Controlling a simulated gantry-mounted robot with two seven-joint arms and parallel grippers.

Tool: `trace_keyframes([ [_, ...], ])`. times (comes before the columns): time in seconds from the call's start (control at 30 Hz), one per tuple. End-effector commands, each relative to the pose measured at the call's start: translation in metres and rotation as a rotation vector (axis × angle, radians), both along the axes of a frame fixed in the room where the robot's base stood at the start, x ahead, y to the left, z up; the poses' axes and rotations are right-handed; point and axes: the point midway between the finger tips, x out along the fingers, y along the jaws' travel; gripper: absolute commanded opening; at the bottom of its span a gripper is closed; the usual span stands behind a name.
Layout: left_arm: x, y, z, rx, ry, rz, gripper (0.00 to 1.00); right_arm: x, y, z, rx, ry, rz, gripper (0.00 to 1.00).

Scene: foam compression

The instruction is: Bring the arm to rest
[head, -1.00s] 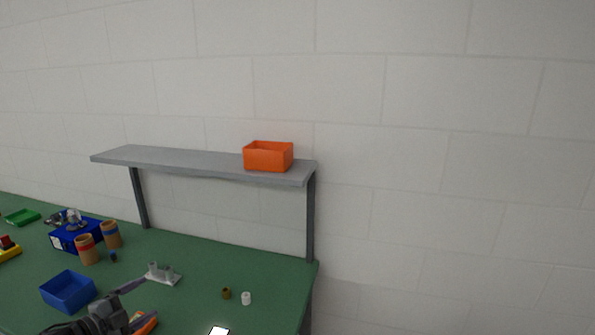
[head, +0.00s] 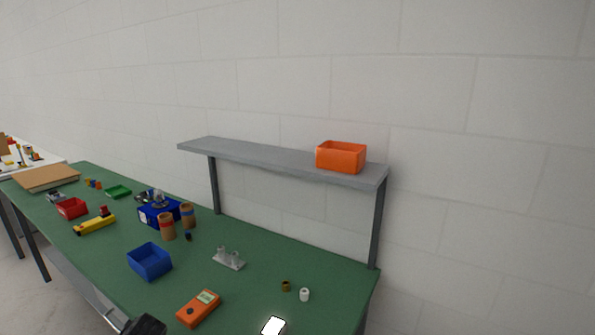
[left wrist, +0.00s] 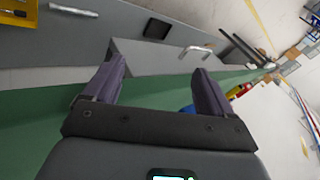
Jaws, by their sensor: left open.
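My left gripper (left wrist: 158,66) shows in the left wrist view, with its two dark purple fingers apart and nothing between them. Beyond the fingers are a green surface and grey drawer fronts. In the head view only a dark part of my left arm shows at the bottom edge, by the front edge of the green table (head: 235,290); the fingers are out of frame there. My right gripper is in neither view.
An orange meter (head: 199,308), a blue bin (head: 149,262) and a grey fixture (head: 229,259) stand on the table. An orange bin (head: 341,157) sits on the grey shelf (head: 275,157). A grey drawer cabinet (left wrist: 150,58) with a handle lies beyond my left fingers.

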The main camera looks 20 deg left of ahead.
Motion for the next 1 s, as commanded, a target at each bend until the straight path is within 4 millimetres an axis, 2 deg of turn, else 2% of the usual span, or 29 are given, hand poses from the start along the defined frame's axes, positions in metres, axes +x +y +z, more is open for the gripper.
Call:
trace_keyframes([
  [0.03,-0.009,-0.024,-0.018,-0.020,0.013,-0.037,0.85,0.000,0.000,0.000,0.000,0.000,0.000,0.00],
  [0.17,-0.044,-0.092,-0.060,-0.091,0.037,-0.135,0.85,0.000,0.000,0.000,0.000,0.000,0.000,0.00],
  [0.3,-0.103,-0.174,-0.094,-0.207,0.055,-0.231,0.85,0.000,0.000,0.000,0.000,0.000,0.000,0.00],
  [0.4,-0.151,-0.223,-0.104,-0.299,0.058,-0.274,0.85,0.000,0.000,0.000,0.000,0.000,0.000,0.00],
  [0.5,-0.190,-0.258,-0.102,-0.377,0.055,-0.295,0.85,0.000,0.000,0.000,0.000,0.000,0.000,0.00],
  [0.7,-0.250,-0.300,-0.087,-0.496,0.042,-0.296,0.85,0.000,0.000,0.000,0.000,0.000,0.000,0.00],
  [0.87,-0.288,-0.320,-0.067,-0.573,0.027,-0.276,0.85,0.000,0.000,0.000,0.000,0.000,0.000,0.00],
  [0.9,-0.286,-0.319,-0.051,-0.571,0.023,-0.277,0.85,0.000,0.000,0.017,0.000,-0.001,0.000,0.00],
  [1.0,-0.284,-0.319,-0.030,-0.567,0.025,-0.279,0.85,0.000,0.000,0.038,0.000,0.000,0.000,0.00],
])
